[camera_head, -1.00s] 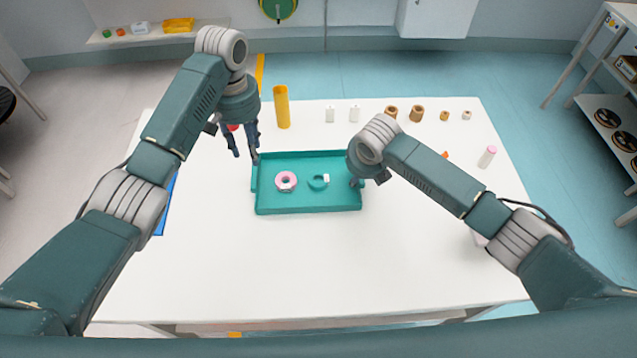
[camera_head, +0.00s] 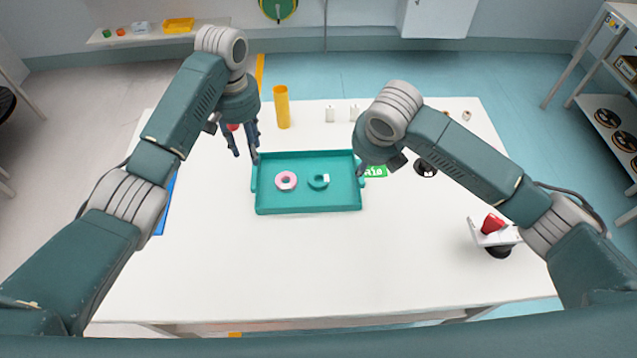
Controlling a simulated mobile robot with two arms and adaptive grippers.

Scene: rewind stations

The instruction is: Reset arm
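My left gripper (camera_head: 244,153) hangs above the table just off the back-left corner of the teal tray (camera_head: 308,209), fingers apart and nothing seen between them. A bit of a red object (camera_head: 232,127) shows behind it. My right arm's rounded wrist (camera_head: 377,140) is over the tray's back-right corner.
A yellow cylinder (camera_head: 282,107) and two white bottles (camera_head: 329,113) stand at the back. A green label (camera_head: 376,171) is right of the tray. A white stand with a red piece (camera_head: 493,224) is at the right. A blue strip (camera_head: 166,205) lies left. The front is clear.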

